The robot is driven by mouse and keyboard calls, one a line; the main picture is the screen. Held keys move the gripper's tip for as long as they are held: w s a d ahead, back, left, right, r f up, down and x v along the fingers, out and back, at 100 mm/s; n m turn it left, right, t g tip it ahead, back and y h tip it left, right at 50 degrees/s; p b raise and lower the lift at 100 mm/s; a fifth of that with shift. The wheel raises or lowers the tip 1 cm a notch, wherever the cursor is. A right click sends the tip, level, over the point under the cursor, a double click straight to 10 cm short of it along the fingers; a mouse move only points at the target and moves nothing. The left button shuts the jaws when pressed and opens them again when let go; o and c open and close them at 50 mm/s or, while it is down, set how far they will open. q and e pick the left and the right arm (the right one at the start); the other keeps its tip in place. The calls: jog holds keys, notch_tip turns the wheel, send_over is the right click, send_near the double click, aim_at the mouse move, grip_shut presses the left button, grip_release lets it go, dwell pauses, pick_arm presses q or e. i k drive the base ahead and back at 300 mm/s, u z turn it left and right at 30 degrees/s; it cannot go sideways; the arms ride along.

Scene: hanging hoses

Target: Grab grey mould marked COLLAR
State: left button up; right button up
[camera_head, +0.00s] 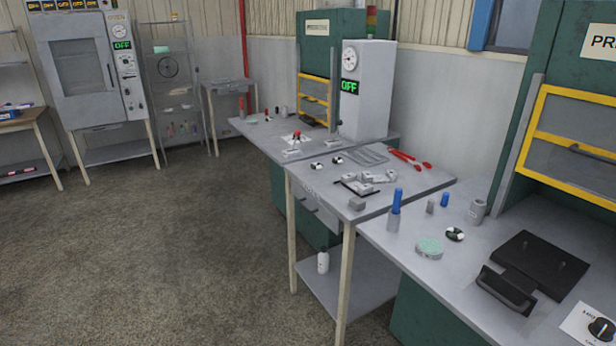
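Neither of my grippers is in view. No marking that reads COLLAR can be made out at this size. Several small grey metal pieces (368,180) lie in a group on the middle table, partly on a dark flat plate. A separate grey block (357,204) sits near that table's front edge. A black, flat mould-like block with a handle (540,264) lies on the right bench. Which of these is the mould marked COLLAR, I cannot tell.
The middle table (420,184) also holds red-handled tongs (409,158). The right bench (385,234) carries a blue-handled tool (396,207) and a pale green disc (430,247). Green presses with yellow guards stand behind. A white oven (85,70) stands far left. The floor (170,250) at left is clear.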

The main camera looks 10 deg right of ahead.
aim_at(349, 180)
jog(key=u, duration=0.35)
jog(key=i, duration=1.5)
jog(key=z, duration=1.2)
jog(key=i, duration=0.75)
jog(key=z, duration=0.7)
